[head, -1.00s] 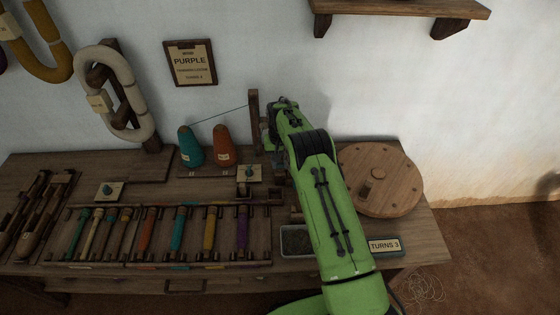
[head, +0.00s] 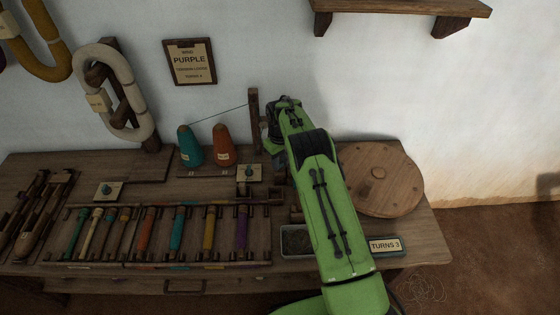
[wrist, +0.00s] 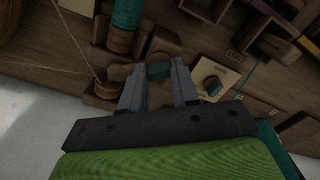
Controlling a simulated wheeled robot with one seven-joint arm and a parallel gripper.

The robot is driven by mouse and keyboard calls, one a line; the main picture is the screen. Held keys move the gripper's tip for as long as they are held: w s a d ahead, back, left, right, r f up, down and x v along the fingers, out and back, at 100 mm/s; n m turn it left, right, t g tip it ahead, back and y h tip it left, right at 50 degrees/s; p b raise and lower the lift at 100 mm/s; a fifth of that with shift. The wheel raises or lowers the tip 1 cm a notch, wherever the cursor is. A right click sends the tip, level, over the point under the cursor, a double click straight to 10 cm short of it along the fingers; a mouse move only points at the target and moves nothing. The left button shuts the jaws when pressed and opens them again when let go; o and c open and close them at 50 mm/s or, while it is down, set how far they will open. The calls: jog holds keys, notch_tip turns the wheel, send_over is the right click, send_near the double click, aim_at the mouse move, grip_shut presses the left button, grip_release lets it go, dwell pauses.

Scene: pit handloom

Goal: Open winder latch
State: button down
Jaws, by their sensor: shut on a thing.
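In the wrist view, my gripper (wrist: 159,84) is shut, with its grey fingers on either side of a small dark teal piece (wrist: 158,71), which looks like the winder latch. A wooden block (wrist: 165,46) lies just beyond it. How far the latch has turned or slid cannot be told. In the head view my green arm covers the fingertips and the latch. The dark wooden post (head: 254,118) stands just left of my wrist, with a thread running to it.
A teal cone (head: 189,147) and an orange cone (head: 221,146) stand left of the post. A plate with a teal knob (head: 249,173) is close to my gripper. A rack of several bobbins (head: 175,230) lies in front. A round wooden disc (head: 380,195) is at right.

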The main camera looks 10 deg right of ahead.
jog(key=n, duration=0.5)
jog(key=shift+n, duration=0.3)
jog(key=n, duration=0.5)
jog(key=shift+n, duration=0.4)
jog(key=c, duration=0.8)
grip_release()
jog(key=shift+c, duration=0.2)
notch_tip(320, 180, up, 16)
jog(key=p, duration=0.4)
jog(key=shift+p, duration=0.3)
